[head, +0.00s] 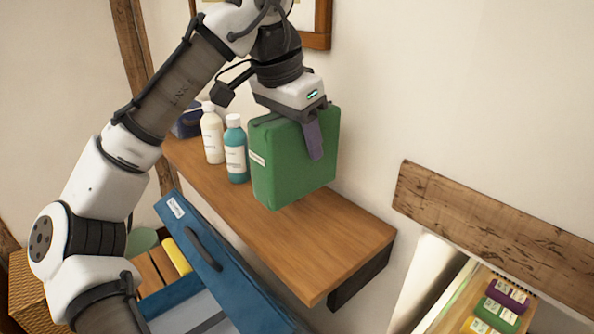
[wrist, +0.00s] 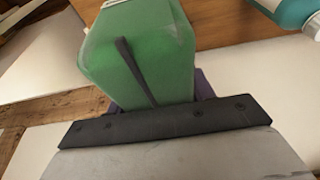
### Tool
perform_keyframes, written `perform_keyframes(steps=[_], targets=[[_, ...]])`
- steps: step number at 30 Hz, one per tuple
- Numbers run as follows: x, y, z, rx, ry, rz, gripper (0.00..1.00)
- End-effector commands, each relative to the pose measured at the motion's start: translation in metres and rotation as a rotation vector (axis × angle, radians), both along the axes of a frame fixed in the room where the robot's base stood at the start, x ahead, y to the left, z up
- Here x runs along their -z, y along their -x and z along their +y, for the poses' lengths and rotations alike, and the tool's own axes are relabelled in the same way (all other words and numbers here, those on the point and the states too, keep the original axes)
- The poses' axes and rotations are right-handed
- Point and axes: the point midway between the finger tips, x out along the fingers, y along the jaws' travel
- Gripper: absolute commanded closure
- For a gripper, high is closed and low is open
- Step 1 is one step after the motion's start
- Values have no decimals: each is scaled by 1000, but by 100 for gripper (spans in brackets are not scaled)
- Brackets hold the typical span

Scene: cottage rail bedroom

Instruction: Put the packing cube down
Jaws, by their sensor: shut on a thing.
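The green packing cube (head: 293,160) is a boxy fabric case with a pale label on its narrow side. My gripper (head: 312,125) is shut on its top, with one purple finger pad lying against its broad face. The cube hangs upright at the wooden wall shelf (head: 325,250); I cannot tell whether its bottom touches the shelf. In the wrist view the cube (wrist: 140,50) fills the upper middle, with a dark strip running along it.
A teal bottle (head: 236,155) stands just left of the cube, beside a white bottle (head: 212,135) and a dark blue case (head: 187,122). The shelf's right end is bare.

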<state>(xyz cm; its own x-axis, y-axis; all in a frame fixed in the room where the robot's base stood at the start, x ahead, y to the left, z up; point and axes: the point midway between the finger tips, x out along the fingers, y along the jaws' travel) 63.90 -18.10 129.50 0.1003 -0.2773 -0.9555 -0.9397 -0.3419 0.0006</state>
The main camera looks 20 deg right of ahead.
Motion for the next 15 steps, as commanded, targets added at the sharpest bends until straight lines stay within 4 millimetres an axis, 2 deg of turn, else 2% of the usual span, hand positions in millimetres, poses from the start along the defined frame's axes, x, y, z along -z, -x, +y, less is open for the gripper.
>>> perform_keyframes(steps=[3,11,15], targets=[[19,0,0,2,1,1,80],[36,0,0,1,1,0,80],[54,0,1,-1,-2,1,80]])
